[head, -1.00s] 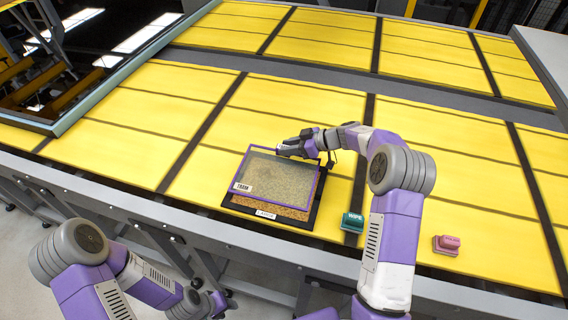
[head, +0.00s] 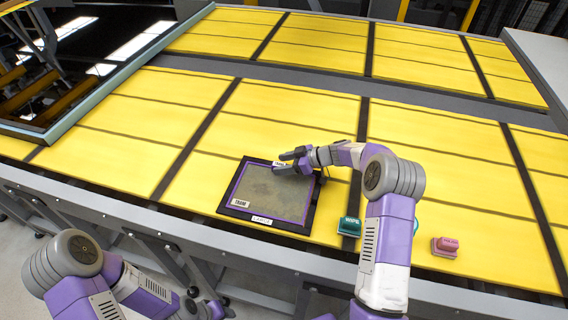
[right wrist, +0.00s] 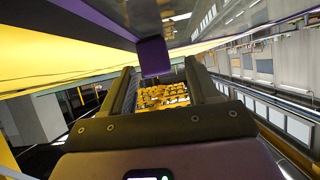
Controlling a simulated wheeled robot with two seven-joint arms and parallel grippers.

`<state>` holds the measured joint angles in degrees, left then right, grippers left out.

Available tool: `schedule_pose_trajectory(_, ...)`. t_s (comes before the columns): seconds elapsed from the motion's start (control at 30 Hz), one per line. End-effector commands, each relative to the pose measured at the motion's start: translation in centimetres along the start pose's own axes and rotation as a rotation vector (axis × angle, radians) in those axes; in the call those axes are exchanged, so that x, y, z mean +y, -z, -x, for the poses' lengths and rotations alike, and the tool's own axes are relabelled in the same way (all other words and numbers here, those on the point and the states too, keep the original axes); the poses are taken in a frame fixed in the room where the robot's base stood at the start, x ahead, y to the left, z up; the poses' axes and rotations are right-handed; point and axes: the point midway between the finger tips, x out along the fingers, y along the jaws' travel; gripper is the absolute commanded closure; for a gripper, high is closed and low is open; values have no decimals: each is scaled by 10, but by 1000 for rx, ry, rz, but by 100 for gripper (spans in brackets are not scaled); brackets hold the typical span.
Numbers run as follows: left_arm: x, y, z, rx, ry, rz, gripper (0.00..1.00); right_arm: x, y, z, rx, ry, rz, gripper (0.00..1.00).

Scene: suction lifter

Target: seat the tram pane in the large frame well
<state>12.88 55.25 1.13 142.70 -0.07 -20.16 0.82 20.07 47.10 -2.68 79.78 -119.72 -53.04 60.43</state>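The tram pane (head: 268,193) is a dull grey-brown sheet with a purple border and a TRAM label at its lower left. In the head view it lies within the black large frame (head: 231,209), with dark rim showing around it. I cannot tell whether it is fully down. My right gripper (head: 286,163) is over the pane's far right part. In the right wrist view its fingers (right wrist: 160,72) stand apart, with a purple tab (right wrist: 153,57) between or just beyond their tips, apparently not pinched.
A green WIPE block (head: 350,227) and a pink block (head: 445,246) stand right of the frame on the yellow panelled table (head: 300,100). A dark recess with a pale rim (head: 122,75) lies at the far left.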

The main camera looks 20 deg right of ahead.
Motion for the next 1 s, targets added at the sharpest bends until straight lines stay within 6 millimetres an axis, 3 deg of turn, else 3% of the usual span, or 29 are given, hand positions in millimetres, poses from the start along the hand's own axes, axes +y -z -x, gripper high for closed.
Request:
schedule_pose_trajectory(0.2,0,0,0,0,0,0,57,0,0,1,0,0,-1,40)
schedule_pose_trajectory(0.33,0,0,1,0,0,0,57,0,1,13,0,-2,-1,40)
schedule_pose_trajectory(0.7,3,0,7,0,0,0,57,1,1,88,-1,-3,0,40)
schedule_pose_trajectory(1.0,4,0,9,0,0,0,57,0,0,119,0,0,-1,40)
